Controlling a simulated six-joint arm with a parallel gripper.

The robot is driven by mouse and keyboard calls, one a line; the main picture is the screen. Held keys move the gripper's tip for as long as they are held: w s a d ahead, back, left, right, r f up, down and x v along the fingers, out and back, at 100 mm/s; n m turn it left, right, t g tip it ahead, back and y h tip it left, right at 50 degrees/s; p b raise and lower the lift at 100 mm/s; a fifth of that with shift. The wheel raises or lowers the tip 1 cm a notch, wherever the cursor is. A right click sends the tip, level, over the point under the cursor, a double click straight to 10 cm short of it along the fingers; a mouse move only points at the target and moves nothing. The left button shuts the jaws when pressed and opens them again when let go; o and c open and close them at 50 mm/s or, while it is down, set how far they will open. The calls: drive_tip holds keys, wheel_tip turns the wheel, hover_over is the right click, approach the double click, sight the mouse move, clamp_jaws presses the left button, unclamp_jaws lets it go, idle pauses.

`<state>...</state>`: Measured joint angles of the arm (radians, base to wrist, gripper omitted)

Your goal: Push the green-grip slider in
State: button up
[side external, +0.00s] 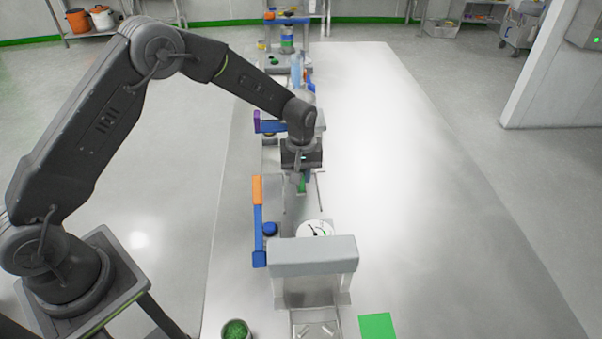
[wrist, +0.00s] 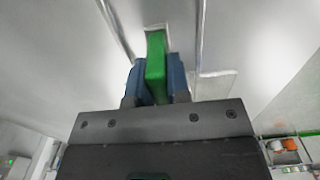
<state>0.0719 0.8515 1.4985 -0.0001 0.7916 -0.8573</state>
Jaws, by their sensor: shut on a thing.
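The slider's green grip (wrist: 155,66) stands between the two blue-tipped fingers of my gripper (wrist: 157,84) in the wrist view. The fingers are shut on it, one on each side. In the side external view my gripper (side external: 303,178) points down over the middle of the table, and a bit of the green grip (side external: 302,185) shows at the fingertips. Thin metal rails (side external: 320,192) run beside it. The rest of the slider is hard to make out, partly hidden by my wrist.
A grey machine (side external: 313,257) with a white round dial stands nearer the camera. A blue and orange bar (side external: 258,220) is to the left, and a purple-ended blue bar (side external: 268,125) is behind. A green square (side external: 377,326) and a bowl of green granules (side external: 236,330) are in front. The table's right side is clear.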

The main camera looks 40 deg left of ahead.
clamp_jaws()
drive_tip(key=shift+w+a, duration=1.5)
drive_tip(key=o, duration=0.6)
unclamp_jaws()
